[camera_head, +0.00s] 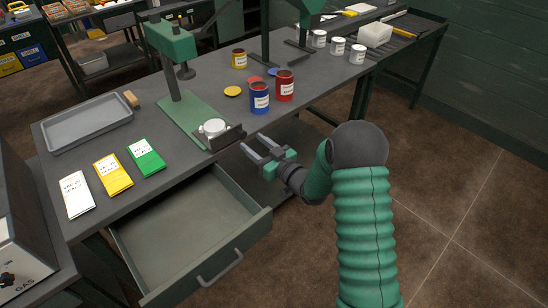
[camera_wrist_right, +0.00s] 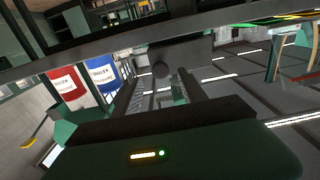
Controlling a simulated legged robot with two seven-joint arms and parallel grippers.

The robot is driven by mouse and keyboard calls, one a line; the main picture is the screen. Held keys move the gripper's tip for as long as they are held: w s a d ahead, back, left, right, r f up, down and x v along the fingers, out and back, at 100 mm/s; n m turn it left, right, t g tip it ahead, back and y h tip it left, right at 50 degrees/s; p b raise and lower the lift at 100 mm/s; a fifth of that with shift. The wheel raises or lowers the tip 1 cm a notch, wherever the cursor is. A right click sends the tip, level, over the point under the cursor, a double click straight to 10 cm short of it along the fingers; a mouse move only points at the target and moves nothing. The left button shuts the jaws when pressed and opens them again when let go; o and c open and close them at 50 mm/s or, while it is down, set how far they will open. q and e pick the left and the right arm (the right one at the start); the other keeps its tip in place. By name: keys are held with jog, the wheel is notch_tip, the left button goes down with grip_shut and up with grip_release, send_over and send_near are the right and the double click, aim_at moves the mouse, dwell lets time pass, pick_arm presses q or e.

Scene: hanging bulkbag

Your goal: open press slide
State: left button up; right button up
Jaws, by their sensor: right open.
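The green press (camera_head: 175,65) stands on the workbench, with its green base plate reaching toward the front edge. At the front end of the base is the press slide (camera_head: 226,138), a dark bar, with a round white piece (camera_head: 214,127) behind it. I cannot tell how far the slide is drawn out. My right gripper (camera_head: 255,146) is open and empty, just right of the slide bar and apart from it, by the bench's front edge. Its fingers (camera_wrist_right: 165,88) also show in the right wrist view, with nothing between them. My left gripper is not in view.
A drawer (camera_head: 185,235) stands open below the bench front. A blue can (camera_head: 259,98) and a red can (camera_head: 285,86) stand right of the press. A grey tray (camera_head: 87,122) and several packets lie to the left. Floor at right is clear.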

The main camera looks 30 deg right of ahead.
jog(key=s+d, duration=0.2)
jog(key=s, duration=1)
jog(key=shift+s, duration=0.2)
jog(key=shift+d, duration=0.1)
jog(key=s+a+g+h+p, duration=0.1)
jog(key=s+a+g+p, duration=0.1)
jog(key=a+g+p, duration=0.1)
jog(key=s+a+r+g+h+p, duration=0.1)
jog(key=a+g+p, duration=0.2)
jog(key=g, duration=0.1)
jog(key=s+a+m+g+h+p, duration=0.1)
jog(key=s+a+g+p, duration=0.1)
jog(key=a+g+p, duration=0.1)
jog(key=shift+s+a+r+g+h, duration=0.25)
jog(key=shift+s+a+g+h, duration=0.05)
jog(key=shift+a+g, duration=0.15)
jog(key=s+a+g+y+p, duration=0.1)
jog(key=s+a+g, duration=0.3)
jog(key=s, duration=0.5)
jog(key=shift+s+a+r+m, duration=0.3)
jog(key=shift+s+a+r, duration=0.1)
jog(key=shift+a, duration=0.65)
